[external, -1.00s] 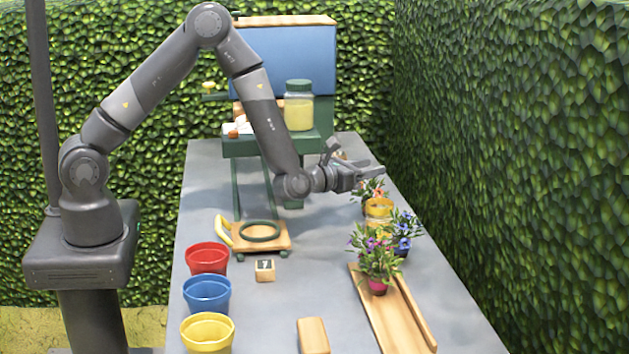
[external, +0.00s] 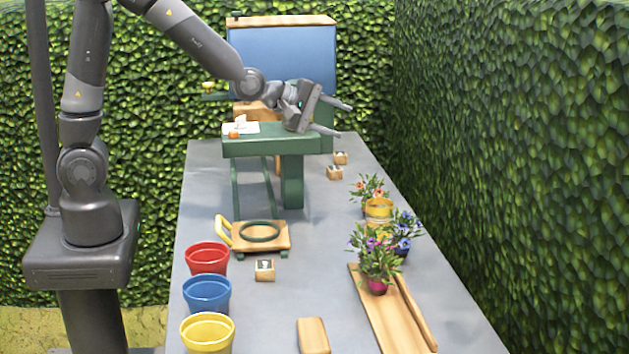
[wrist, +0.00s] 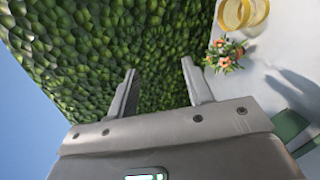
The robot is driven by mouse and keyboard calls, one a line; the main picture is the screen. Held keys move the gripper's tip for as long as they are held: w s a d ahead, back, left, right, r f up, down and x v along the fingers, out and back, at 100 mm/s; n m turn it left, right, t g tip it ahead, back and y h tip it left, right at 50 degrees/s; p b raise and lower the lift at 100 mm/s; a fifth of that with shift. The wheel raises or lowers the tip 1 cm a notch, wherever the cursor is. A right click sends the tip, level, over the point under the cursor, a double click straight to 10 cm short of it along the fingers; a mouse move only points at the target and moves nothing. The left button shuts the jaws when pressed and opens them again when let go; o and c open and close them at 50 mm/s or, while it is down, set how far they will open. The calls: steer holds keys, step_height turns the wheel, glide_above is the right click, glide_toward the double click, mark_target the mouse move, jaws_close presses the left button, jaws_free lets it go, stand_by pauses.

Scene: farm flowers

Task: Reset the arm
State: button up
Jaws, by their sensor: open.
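My gripper (external: 335,119) is open and empty, raised in the air in front of the blue panel and over the right end of the green stand in the external view. In the wrist view my gripper (wrist: 160,85) has its two fingers spread apart with only hedge between them. The jar on the green stand is mostly hidden behind my gripper.
Red (external: 207,259), blue (external: 207,294) and yellow (external: 207,333) pots line the left edge. The green stand (external: 262,146) is at the back. Hedges (external: 520,150) border the table.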

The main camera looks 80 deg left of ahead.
steer(key=s+a+r+m+g, duration=0.1)
steer(key=s+r+m+g, duration=0.1)
steer(key=s+m, duration=0.8)
steer(key=s+r+m+g, duration=0.2)
steer(key=s+m+g, duration=0.3)
steer(key=s, duration=1.8)
steer(key=m, duration=0.5)
steer(key=shift+s+a+r+g, duration=0.15)
steer(key=shift+s+a+g, duration=0.15)
steer(key=shift+a, duration=0.05)
